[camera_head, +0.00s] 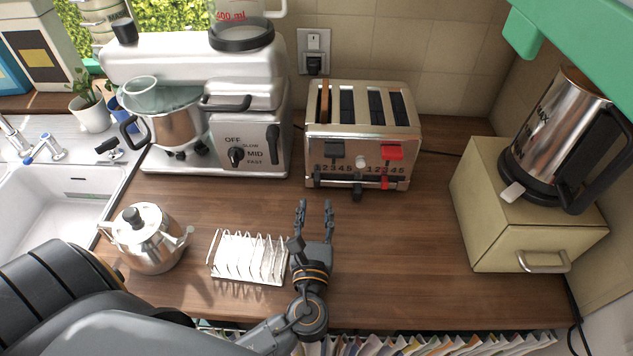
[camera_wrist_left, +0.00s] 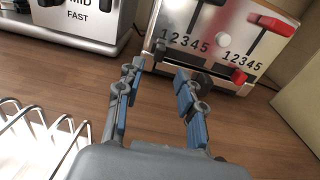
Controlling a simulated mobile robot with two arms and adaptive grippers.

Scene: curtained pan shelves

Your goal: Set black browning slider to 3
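The silver toaster (camera_head: 325,133) stands against the back wall, its front facing me. The black browning slider (camera_head: 317,181) is low on the front left, near the 1 end of the left 1–5 scale; it also shows in the left wrist view (camera_wrist_left: 158,49). A black lever (camera_head: 335,150) is above that scale. My left gripper (camera_head: 315,208) is open and empty, pointing at the toaster from in front of it, with a gap between. In the left wrist view its fingers (camera_wrist_left: 158,76) are spread below the left scale. My right gripper is not in view.
A red slider (camera_wrist_left: 238,76) and red lever (camera_head: 392,152) are on the toaster's right half. A toast rack (camera_head: 247,257) stands beside my left gripper. A mixer (camera_head: 185,62) is left of the toaster; a bread box (camera_head: 490,205) is right. The counter's middle is clear.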

